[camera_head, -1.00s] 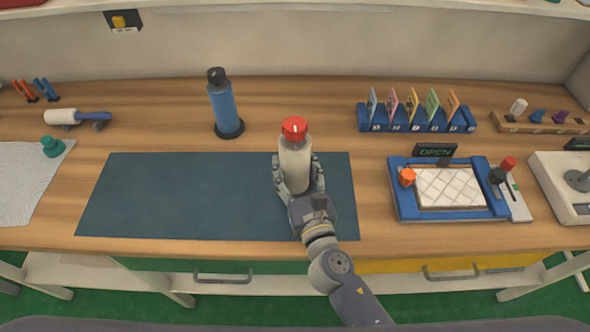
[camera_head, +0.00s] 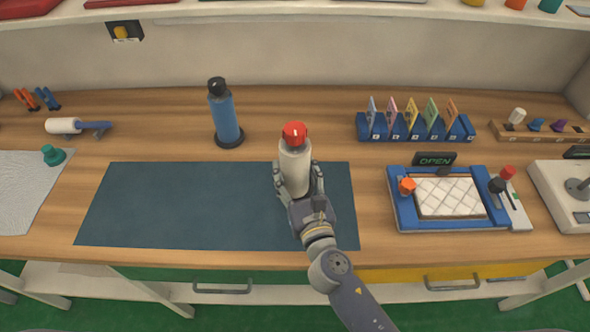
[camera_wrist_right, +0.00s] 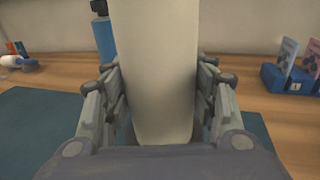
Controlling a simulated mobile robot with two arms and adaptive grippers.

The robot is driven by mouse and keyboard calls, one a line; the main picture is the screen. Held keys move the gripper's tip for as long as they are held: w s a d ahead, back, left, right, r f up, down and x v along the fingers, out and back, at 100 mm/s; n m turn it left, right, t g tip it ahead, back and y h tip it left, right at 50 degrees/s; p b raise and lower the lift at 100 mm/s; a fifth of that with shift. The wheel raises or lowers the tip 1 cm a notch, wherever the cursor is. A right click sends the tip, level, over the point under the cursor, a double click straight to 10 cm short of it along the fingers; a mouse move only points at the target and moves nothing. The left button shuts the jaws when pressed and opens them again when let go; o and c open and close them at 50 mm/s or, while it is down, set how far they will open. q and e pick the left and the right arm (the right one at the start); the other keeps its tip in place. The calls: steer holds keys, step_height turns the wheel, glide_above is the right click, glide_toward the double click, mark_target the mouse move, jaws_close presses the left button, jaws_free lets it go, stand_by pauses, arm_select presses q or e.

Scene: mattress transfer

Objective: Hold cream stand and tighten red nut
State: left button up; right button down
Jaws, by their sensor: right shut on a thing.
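The cream stand (camera_head: 295,170) is upright on the right part of the dark mat, with the red nut (camera_head: 294,134) on its top. My right gripper (camera_head: 298,183) is shut around the stand's body from the front, with fingers on both sides. In the right wrist view the cream stand (camera_wrist_right: 158,70) fills the middle between the fingers; its top and the red nut are out of that view. I cannot tell whether the nut is tight. My left gripper is not in view.
A blue bottle with a black cap (camera_head: 225,115) stands behind the dark mat (camera_head: 180,205), left of the stand. A blue card rack (camera_head: 415,128) and a blue-framed tray (camera_head: 404,212) stand to the right. The mat's left part is clear.

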mark_target(295, 182)
steer(key=shift+f+b, duration=2)
steer(key=shift+f, duration=0.1)
